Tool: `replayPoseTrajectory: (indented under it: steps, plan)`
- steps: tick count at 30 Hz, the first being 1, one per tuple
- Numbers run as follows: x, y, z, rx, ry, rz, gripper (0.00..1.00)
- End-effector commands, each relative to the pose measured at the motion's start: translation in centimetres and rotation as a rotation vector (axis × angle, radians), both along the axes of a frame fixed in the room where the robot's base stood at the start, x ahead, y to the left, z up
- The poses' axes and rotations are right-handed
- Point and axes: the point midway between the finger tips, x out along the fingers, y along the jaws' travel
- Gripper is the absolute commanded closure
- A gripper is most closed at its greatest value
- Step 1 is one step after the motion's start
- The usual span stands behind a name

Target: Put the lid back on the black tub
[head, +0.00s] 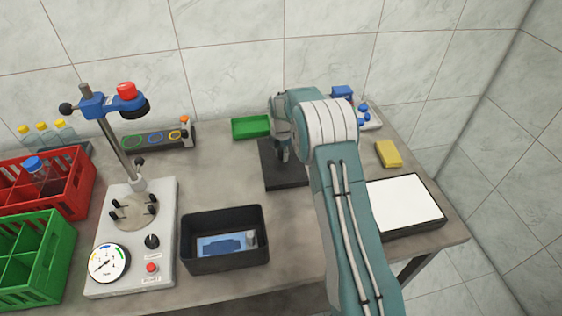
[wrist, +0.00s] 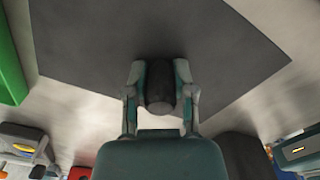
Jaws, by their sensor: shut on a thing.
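The black tub (head: 225,262) stands open at the front middle of the table in the head view. A blue piece (head: 222,245) and a small grey cylinder (head: 251,238) are inside it. The lid (head: 287,181) is a flat dark square behind and to the right of the tub. It fills much of the wrist view (wrist: 85,40). My gripper (head: 282,152) is over the lid, and its two fingers (wrist: 160,72) are shut on the lid's dark round knob (wrist: 160,92). I cannot tell whether the lid touches the table.
Left of the tub is a capping stand (head: 137,235) with a gauge and tall post. Red (head: 75,190) and green (head: 38,265) crates are at far left. A green tray (head: 251,126) lies behind the lid. A white panel (head: 403,203) and yellow block (head: 389,154) are right of my arm.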

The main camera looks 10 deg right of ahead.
Motion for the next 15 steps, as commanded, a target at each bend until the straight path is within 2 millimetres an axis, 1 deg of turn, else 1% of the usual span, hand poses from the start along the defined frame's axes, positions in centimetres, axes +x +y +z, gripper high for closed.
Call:
replayPoseTrajectory:
  steps: [1,4,15]
  plan:
    - [-0.1,0.1,-0.2,0.001,0.005,0.0,1.0]
    - [-0.1,0.1,0.0,0.001,0.005,0.0,1.0]
    - [-0.1,0.1,2.0,0.001,0.003,0.0,1.0]
